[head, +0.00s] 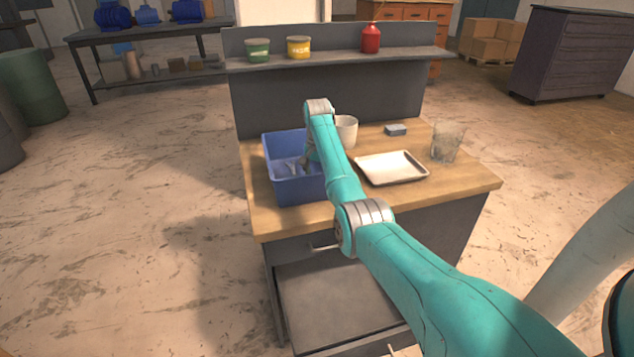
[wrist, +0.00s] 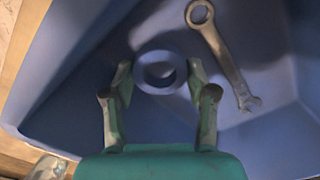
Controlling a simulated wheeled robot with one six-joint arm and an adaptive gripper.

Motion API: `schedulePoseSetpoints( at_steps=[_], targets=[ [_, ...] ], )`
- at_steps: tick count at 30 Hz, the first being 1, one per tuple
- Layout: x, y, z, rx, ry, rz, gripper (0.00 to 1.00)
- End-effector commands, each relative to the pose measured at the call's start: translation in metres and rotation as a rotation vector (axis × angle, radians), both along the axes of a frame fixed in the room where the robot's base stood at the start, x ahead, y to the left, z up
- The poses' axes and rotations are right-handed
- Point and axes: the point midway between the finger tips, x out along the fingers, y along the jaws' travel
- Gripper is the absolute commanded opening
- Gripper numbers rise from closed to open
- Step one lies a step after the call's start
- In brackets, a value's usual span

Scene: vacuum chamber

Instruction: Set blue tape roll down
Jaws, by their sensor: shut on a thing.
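The blue tape roll (wrist: 158,54) is a ring between my fingertips in the wrist view, with its round hole facing the camera. My gripper (wrist: 160,78) is shut on it, one finger at each side. Both are inside the blue bin (head: 297,191), whose inner wall and floor (wrist: 95,95) fill most of the wrist view. I cannot tell whether the roll touches the bin floor. In the head view my arm hides the roll and much of the bin's right side.
A wrench (wrist: 226,60) lies in the bin, right of the roll. On the wooden bench (head: 400,203) stand a white mug (head: 347,131), a pale tray (head: 391,168), a glass (head: 446,142) and a small grey block (head: 396,130). A shelf (head: 335,60) with cans rises behind.

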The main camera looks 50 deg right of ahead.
Motion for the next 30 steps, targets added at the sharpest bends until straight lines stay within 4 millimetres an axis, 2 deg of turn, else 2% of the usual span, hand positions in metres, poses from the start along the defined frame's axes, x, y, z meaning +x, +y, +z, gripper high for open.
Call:
schedulePoseSetpoints(
  at_steps=[3, 5, 16, 17, 19, 30],
  targets=[
    [0.000, 0.000, -0.018, 0.001, 0.001, 0.000, 0.28],
    [0.000, 0.000, -0.022, 0.000, 0.000, 0.000, 0.28],
    [0.000, 0.000, -0.025, -0.001, 0.000, 0.000, 0.28],
    [0.000, 0.000, -0.025, -0.001, -0.001, 0.000, 0.64],
    [0.000, 0.000, -0.025, -0.001, -0.001, 0.000, 0.82],
    [0.000, 0.000, -0.022, -0.001, -0.001, 0.000, 0.82]
  ],
)
